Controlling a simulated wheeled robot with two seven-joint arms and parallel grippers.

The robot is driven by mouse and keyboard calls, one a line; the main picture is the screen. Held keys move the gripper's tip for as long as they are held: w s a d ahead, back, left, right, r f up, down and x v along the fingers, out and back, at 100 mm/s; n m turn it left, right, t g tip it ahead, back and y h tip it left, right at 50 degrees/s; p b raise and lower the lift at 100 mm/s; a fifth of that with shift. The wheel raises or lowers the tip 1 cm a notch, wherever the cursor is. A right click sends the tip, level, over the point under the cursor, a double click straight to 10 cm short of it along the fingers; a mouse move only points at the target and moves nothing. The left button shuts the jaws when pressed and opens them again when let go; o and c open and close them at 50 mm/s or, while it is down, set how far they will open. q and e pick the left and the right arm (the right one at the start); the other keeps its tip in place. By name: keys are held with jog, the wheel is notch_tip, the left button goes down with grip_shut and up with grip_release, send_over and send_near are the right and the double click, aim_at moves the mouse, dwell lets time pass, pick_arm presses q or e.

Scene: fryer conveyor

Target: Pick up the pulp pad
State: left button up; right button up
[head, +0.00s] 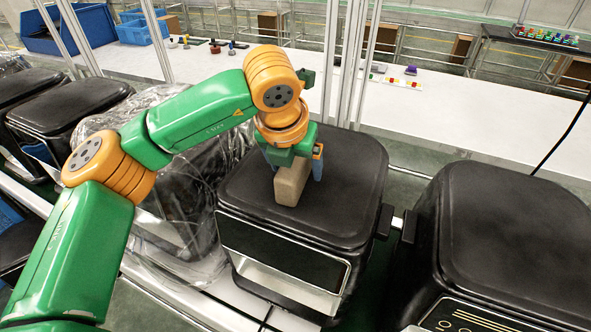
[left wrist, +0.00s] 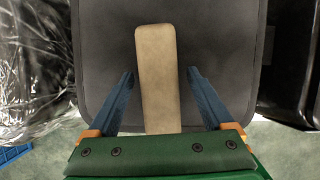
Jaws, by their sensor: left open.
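The pulp pad (head: 291,182) is a tan block lying on the flat black top of a fryer (head: 345,165) in the middle of the head view. My left gripper (head: 296,172) is above that fryer top, with its fingers around the pad. In the left wrist view the pad (left wrist: 156,75) lies lengthwise between the two blue fingers of my left gripper (left wrist: 157,72). The fingers are open, with a gap on each side of the pad. The near end of the pad is hidden by the gripper's green body. My right gripper is not in view.
A fryer wrapped in clear plastic (head: 175,215) stands close on the left. Another black fryer (head: 515,225) stands on the right. Metal posts (head: 345,70) rise behind the middle fryer. A white table (head: 445,115) with small coloured parts runs along the back.

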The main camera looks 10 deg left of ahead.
pick_arm(q)
jog(key=shift+w+f+b, duration=0.1)
jog(key=shift+f+b, duration=0.15)
jog(key=shift+b, duration=0.05)
dwell(0.4)
grip_shut()
